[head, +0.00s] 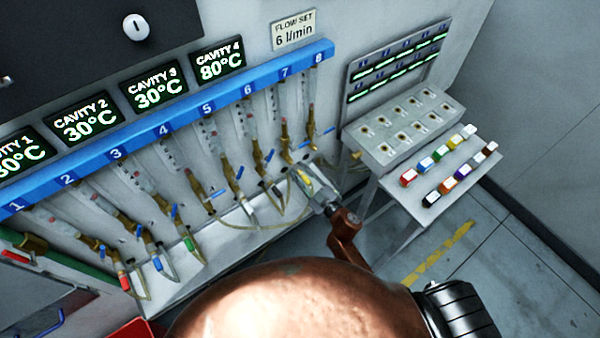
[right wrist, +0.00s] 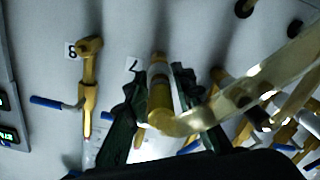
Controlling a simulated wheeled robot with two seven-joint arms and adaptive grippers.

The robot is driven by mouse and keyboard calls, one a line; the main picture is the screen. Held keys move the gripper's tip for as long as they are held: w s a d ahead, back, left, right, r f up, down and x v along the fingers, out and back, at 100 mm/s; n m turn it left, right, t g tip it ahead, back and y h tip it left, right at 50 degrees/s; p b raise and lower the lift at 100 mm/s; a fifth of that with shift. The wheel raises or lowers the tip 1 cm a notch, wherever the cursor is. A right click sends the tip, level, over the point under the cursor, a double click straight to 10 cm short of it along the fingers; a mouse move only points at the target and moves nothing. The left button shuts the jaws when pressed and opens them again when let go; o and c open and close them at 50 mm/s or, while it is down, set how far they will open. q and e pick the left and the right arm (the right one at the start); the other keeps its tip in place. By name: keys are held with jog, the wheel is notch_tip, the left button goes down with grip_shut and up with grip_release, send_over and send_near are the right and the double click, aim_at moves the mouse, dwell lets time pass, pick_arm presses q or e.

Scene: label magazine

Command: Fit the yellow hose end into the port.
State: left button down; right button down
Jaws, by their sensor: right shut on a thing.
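In the right wrist view my right gripper (right wrist: 160,92) has its dark fingers on either side of a yellow hose end (right wrist: 160,112), shut on it. A translucent yellowish hose (right wrist: 240,95) curves from it to the right. The hose end is lined up with a brass fitting (right wrist: 159,62) beside the label 7; whether it is seated there or only in front I cannot tell. In the head view my right gripper (head: 318,193) is low at the wall, below columns 7 and 8. My left gripper is not in view.
A brass valve (right wrist: 89,65) with a blue lever stands beside label 8, left of the gripper. A blue numbered rail (head: 180,128) carries several flow tubes with brass valves and hoses. A grey stand (head: 405,130) with coloured blocks is close on the right.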

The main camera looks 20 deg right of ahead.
aim_at(310, 183)
jog(key=shift+x, duration=1.1)
jog(key=c, duration=1.6)
grip_release()
jog(key=v, duration=1.2)
